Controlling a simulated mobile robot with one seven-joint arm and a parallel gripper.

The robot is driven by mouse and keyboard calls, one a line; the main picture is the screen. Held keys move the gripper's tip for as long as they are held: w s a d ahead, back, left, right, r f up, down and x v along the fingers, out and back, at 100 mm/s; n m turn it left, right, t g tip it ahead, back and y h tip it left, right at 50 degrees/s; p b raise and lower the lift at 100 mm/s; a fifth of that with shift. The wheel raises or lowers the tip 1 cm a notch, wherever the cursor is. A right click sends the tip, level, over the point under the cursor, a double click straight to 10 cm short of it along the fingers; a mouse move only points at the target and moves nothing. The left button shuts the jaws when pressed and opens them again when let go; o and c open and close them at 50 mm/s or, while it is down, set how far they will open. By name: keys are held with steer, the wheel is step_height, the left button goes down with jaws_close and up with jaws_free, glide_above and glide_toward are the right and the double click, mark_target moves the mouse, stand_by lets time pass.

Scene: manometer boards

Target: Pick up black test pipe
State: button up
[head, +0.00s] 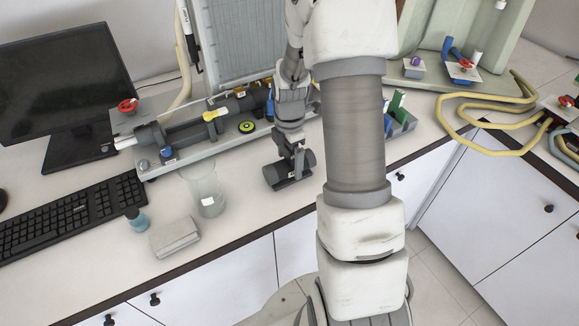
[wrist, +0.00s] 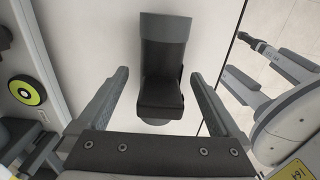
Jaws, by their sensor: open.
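The black test pipe (head: 278,174) is a short dark cylinder lying on the white bench near its front edge, with a grey end. In the wrist view the pipe (wrist: 160,62) lies between my two fingers, its grey end toward the top. My gripper (head: 291,152) is directly over the pipe in the head view and hides part of it. In the wrist view my gripper (wrist: 158,75) is open, with a gap on both sides of the pipe. Whether the fingers reach down to the pipe's height is hard to tell.
A glass beaker (head: 206,190), a grey cloth-like block (head: 174,238) and a small teal bottle (head: 137,220) stand to the left. A grey manometer board (head: 185,152) with a pipe assembly lies behind. A keyboard (head: 75,215) is at far left. The bench's dark front edge (head: 232,238) is close.

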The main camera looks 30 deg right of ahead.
jaws_close()
stand_by(0.4)
steer(key=shift+r, duration=0.15)
